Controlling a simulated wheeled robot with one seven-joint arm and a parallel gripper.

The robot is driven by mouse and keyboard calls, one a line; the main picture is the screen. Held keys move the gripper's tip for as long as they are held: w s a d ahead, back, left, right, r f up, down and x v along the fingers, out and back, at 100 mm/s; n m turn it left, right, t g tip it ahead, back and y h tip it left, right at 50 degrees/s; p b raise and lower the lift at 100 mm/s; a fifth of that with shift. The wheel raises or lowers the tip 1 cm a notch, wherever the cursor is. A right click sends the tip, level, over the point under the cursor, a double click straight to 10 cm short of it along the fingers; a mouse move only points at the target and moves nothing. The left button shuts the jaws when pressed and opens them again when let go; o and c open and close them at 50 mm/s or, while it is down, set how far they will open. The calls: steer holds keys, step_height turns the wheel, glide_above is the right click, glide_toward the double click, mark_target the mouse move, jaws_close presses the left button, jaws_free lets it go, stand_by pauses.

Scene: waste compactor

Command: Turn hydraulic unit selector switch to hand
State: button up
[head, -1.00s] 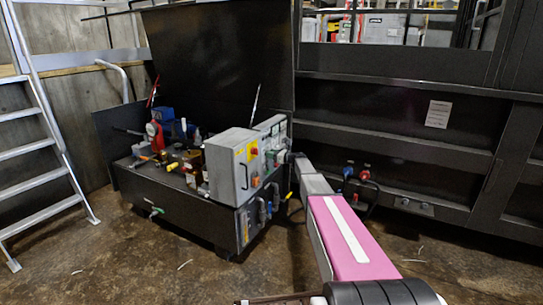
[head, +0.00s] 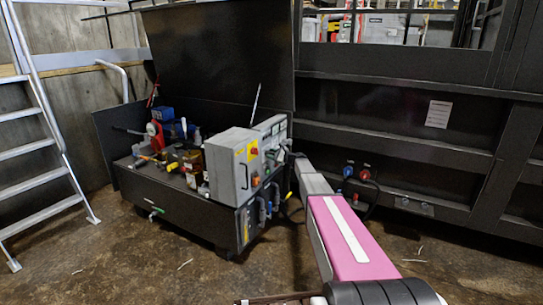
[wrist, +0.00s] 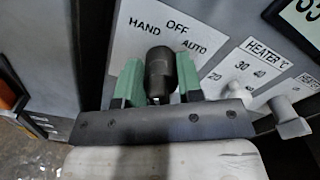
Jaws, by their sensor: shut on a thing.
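The black selector switch knob (wrist: 160,72) is in the middle of the wrist view, on a white label plate (wrist: 207,62) marked HAND at left, OFF at top and AUTO at right. My gripper (wrist: 160,82) is shut on the knob, one green finger on each side. The knob's top end lies just below the word OFF; which marking it is set to, I cannot tell for sure. In the head view the grey control box (head: 226,170) of the hydraulic unit stands at centre, and my arm reaches to its right side. The knob cannot be made out there.
A heater dial (wrist: 236,90) and a grey knob (wrist: 290,120) sit right of my gripper. An orange part (wrist: 8,95) is at the left edge. The hydraulic unit's raised dark lid (head: 220,65) stands behind the box. A ladder (head: 45,140) stands left; floor between is clear.

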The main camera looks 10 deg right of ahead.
steer(key=shift+n, duration=1.1)
steer(key=o, duration=0.6)
steer(key=shift+c, duration=0.2)
steer(key=shift+s+d, duration=0.1)
steer(key=v, duration=1)
steer(key=shift+s+d, duration=0.2)
steer(key=shift+d, duration=0.05)
